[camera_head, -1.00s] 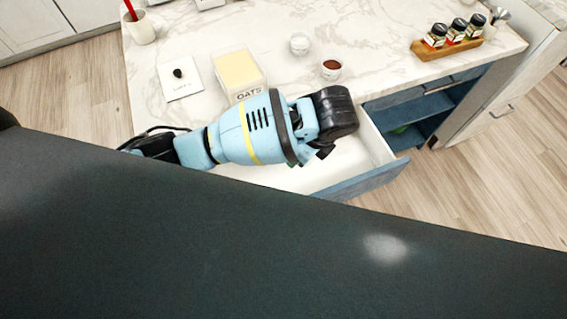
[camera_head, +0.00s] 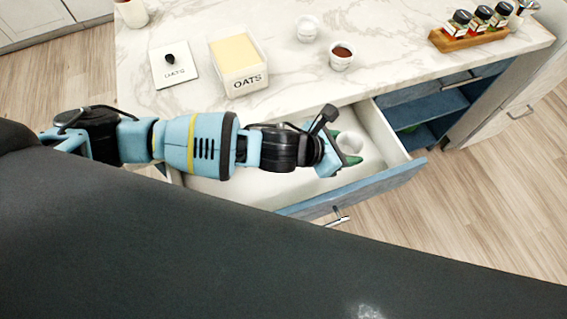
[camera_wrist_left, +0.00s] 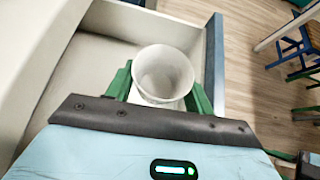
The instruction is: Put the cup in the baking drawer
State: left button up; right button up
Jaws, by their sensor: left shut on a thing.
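My left gripper (camera_head: 350,150) reaches over the open drawer (camera_head: 376,126), near its right end. In the left wrist view its green fingers (camera_wrist_left: 160,88) are on both sides of a white cup (camera_wrist_left: 163,72) and shut on it. The cup also shows in the head view (camera_head: 350,142), partly hidden by the gripper. It is upright in the wrist view, with its open mouth toward the camera. The drawer has white inner walls and a blue front (camera_head: 385,184). I cannot tell whether the cup touches the drawer floor.
An open blue shelf (camera_head: 440,102) is right of the drawer.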

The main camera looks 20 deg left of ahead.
pick_arm(q)
jog(key=shift+w+d+f+m+g+h, duration=0.15)
jog(key=shift+w+m+g+h, duration=0.2)
jog(key=shift+m+h, duration=0.2)
notch_tip(320, 180, down, 6)
jog(key=shift+s+r+b, duration=0.15)
jog(key=shift+r+b, duration=0.05)
jog(key=shift+b, duration=0.45)
jog(key=shift+f, duration=0.35)
jog(key=shift+f, duration=0.15)
jog(key=shift+f+b, duration=0.35)
jog(key=shift+f, duration=1.35)
jog(key=shift+f, duration=0.15)
jog(key=o, duration=1.1)
